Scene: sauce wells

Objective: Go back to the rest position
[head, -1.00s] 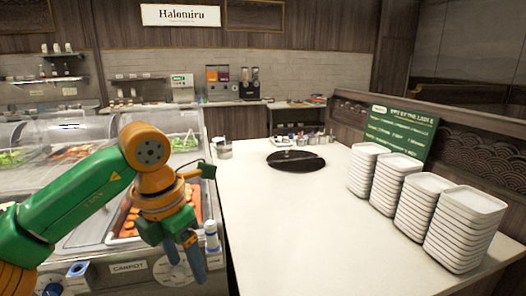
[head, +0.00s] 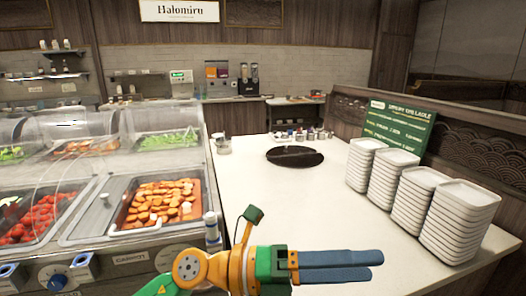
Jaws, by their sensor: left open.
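My left gripper (head: 378,266) is low in the middle of the head view. Part of my left arm comes in from the bottom edge, in orange and green. My right gripper is not in view.
Several stacks of white plates (head: 458,225) stand at the counter's right side by a green sign (head: 400,125). A dark round mat (head: 295,157) lies on the counter. A food bar with a carrot tray (head: 160,205) is at left. The counter's middle is clear.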

